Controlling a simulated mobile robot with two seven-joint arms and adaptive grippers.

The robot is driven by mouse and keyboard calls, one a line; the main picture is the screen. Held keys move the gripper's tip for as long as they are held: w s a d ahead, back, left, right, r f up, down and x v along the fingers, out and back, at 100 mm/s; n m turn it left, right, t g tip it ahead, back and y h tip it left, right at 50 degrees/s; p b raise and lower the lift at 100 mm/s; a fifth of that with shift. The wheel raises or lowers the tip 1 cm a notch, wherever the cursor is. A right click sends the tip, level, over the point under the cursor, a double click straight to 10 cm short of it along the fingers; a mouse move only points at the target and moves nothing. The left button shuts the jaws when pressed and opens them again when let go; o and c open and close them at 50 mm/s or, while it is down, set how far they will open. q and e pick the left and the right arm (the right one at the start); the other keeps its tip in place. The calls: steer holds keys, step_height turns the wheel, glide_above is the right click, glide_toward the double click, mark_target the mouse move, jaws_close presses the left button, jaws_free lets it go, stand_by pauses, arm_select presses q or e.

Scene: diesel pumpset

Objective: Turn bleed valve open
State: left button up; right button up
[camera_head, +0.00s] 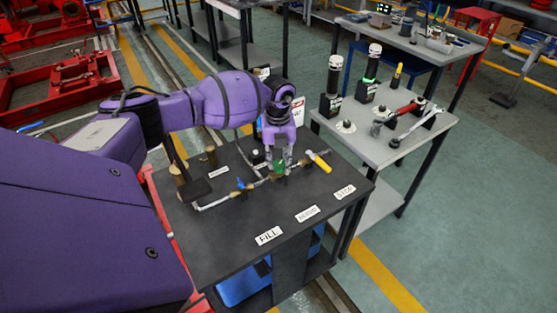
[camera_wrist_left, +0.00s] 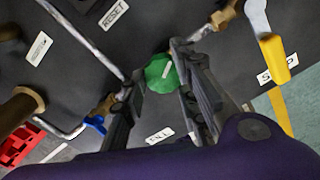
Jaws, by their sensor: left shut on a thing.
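The fingers partly cover the knob's sides. The BLEED label (camera_head: 307,213) lies on the bench in front. My right gripper is not in view.
A blue handle (camera_head: 240,184) sits left on the same pipe and a yellow lever (camera_head: 319,161) right. FILL (camera_head: 268,235) and STOP (camera_head: 345,192) labels lie along the bench front. A grey side table (camera_head: 385,150) holds tools and two dark cylinders.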

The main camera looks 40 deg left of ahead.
mark_target(276, 164)
arm_select(q)
steer(key=shift+a+r, duration=0.2)
steer(key=shift+a, duration=0.2)
steer(key=o, duration=0.9)
steer(key=shift+c, duration=0.2)
steer(key=shift+o, duration=0.8)
steer(key=shift+s, duration=0.1)
steer(key=shift+d+f, duration=0.1)
steer(key=shift+d, duration=0.1)
step_height(276, 164, up, 12)
steer(key=shift+f, duration=0.1)
